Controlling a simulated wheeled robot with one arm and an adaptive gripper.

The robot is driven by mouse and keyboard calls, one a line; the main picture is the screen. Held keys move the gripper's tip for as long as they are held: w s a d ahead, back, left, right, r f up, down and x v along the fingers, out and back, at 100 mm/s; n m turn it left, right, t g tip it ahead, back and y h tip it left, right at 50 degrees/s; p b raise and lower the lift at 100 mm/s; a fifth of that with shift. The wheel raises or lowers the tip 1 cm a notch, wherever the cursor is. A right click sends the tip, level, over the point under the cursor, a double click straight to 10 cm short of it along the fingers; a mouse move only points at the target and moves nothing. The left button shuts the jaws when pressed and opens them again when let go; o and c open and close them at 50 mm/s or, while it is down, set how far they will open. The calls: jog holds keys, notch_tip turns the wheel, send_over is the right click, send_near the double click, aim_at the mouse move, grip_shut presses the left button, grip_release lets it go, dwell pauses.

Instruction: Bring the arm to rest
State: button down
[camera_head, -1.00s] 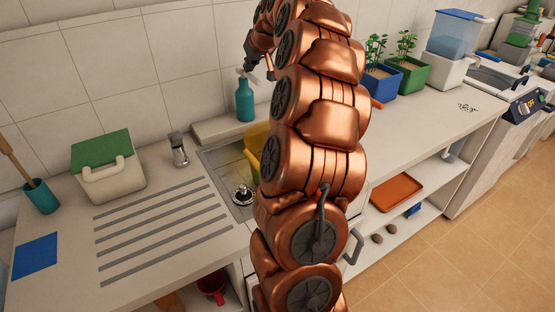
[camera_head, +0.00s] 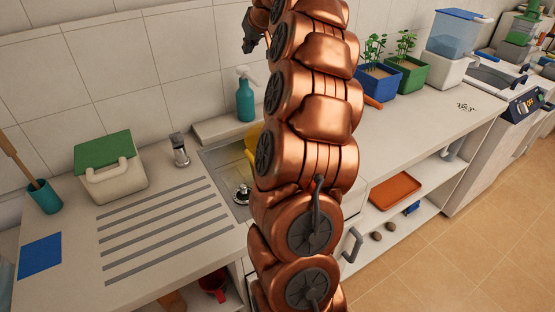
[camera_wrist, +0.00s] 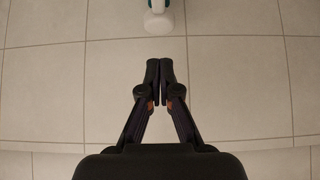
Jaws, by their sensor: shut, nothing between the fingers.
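My copper arm (camera_head: 312,150) rises through the middle of the head view. My gripper (camera_head: 249,46) shows at its upper left, in front of the tiled wall and above the teal spray bottle. In the wrist view my gripper (camera_wrist: 160,66) has its two dark fingertips together with nothing between them.
A green-lidded box (camera_head: 112,178) stands at left. Blue (camera_head: 378,84) and green planters (camera_head: 408,75) stand right of the arm. An orange tray (camera_head: 395,190) lies on the lower shelf.

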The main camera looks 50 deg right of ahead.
dwell(0.3)
jog(key=s+a+f+n+g+y, duration=0.1)
jog(key=s+a+f, duration=0.2)
jog(key=a, duration=0.8)
jog(key=s+a+f+n+g+y, duration=0.1)
jog(key=s+a+f+g+y, duration=0.15)
jog(key=a, duration=0.85)
jog(key=s+a+f+n+g, duration=0.15)
jog(key=s+a, duration=0.25)
jog(key=a, duration=0.7)
jog(key=s+a+f+g, duration=0.1)
jog(key=s+a+f, duration=0.2)
jog(key=s, duration=0.6)
jog(key=s+a+f+g+p, duration=0.1)
jog(key=s+a+f, duration=0.3)
jog(key=s, duration=0.6)
jog(key=s+a+f+g, duration=0.3)
jog(key=s+f, duration=0.2)
jog(key=s, duration=0.4)
jog(key=shift+s+a+h, duration=0.3)
jog(key=shift+a+h, duration=0.05)
jog(key=shift+a, duration=0.05)
